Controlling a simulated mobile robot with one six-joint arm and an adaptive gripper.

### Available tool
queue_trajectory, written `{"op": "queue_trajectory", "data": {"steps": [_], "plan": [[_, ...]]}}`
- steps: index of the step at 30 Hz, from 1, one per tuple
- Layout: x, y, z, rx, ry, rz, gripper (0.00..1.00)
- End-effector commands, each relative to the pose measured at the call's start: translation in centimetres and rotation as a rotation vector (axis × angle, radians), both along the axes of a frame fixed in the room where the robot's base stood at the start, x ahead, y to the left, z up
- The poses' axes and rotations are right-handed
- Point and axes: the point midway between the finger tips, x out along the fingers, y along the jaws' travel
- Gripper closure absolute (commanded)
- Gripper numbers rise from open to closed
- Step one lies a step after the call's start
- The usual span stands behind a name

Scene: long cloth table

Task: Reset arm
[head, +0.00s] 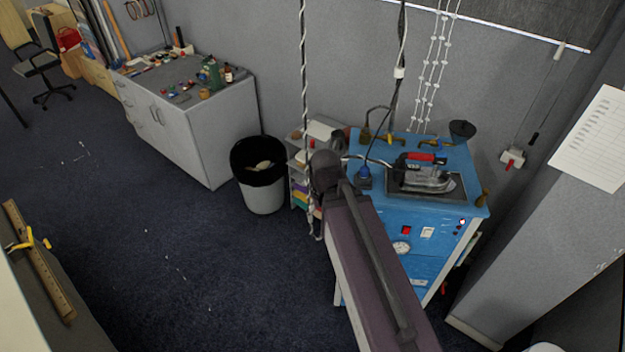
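One link of my arm (365,265) rises from the bottom edge to the middle of the head view. It ends in a dark rounded joint (325,172). My gripper does not show in this view, so I cannot see its fingers or whether it holds anything. The arm link covers part of a blue ironing station (440,240) behind it.
An iron (428,180) rests on the blue station. A bin (262,195) with a black liner stands left of it, near a grey cabinet (200,130) with bottles. A table edge with a wooden strip (40,265) is lower left. Open carpet lies between.

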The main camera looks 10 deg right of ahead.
Motion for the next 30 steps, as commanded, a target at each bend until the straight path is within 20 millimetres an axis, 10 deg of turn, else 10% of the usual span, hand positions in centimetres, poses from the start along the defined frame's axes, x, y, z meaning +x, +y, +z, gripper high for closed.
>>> {"op": "queue_trajectory", "data": {"steps": [30], "plan": [[0.0, 0.0, -15.2, 0.000, -0.001, 0.001, 0.16]]}}
